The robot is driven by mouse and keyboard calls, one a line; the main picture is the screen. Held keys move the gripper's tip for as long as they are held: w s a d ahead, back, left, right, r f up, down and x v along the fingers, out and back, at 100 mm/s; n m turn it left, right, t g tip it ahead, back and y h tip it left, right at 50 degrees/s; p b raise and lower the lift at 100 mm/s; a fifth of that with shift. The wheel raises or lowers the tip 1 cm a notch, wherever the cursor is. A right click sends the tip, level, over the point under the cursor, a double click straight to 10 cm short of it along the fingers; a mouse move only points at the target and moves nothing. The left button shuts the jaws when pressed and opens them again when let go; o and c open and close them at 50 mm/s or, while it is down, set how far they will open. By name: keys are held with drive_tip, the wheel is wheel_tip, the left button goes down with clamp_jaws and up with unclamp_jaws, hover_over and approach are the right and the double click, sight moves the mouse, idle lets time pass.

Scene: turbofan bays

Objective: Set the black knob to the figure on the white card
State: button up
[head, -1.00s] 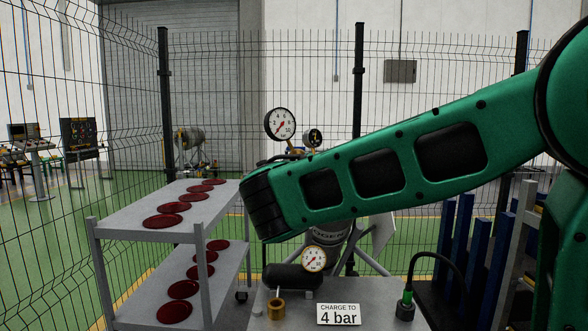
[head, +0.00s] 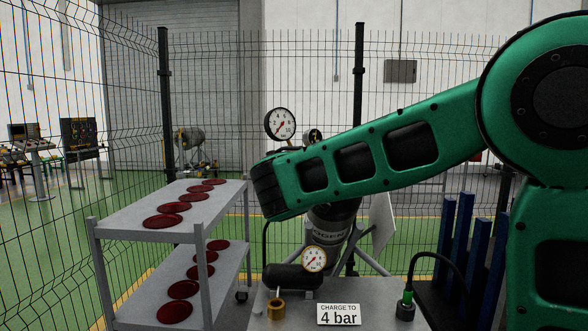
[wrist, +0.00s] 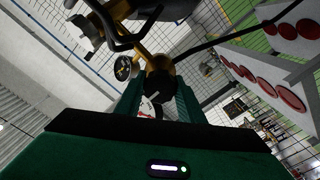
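The white card (head: 339,314) reads "CHARGE TO 4 bar" and stands at the front of the grey bench. A large white gauge (head: 280,124) with a red needle shows above my forearm, with a smaller dark gauge (head: 313,136) beside it. The needle reading is too small to tell surely. The black knob (wrist: 158,84) shows in the wrist view, on a brass-coloured fitting (wrist: 160,62). My gripper (wrist: 159,98) has its two green fingers apart, with the knob near their tips. Contact cannot be told. In the head view, my arm hides the knob and gripper.
Another small gauge (head: 314,259) sits by a black cylinder on the bench (head: 375,290), near a brass fitting (head: 276,309) and a green-topped cable connector (head: 407,298). A grey two-shelf cart (head: 120,222) with several red discs stands left. A wire fence runs behind.

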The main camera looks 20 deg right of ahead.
idle(0.3)
drive_tip(key=m, duration=0.5)
drive_tip(key=shift+a+f, duration=0.1)
drive_tip(key=m, duration=0.4)
drive_tip(key=shift+m, duration=0.3)
drive_tip(key=m, duration=0.4)
drive_tip(key=shift+f, duration=0.1)
drive_tip(key=shift+m, duration=2.7)
drive_tip(key=shift+f, duration=0.1)
drive_tip(key=o, duration=1)
drive_tip(key=shift+o, duration=0.2)
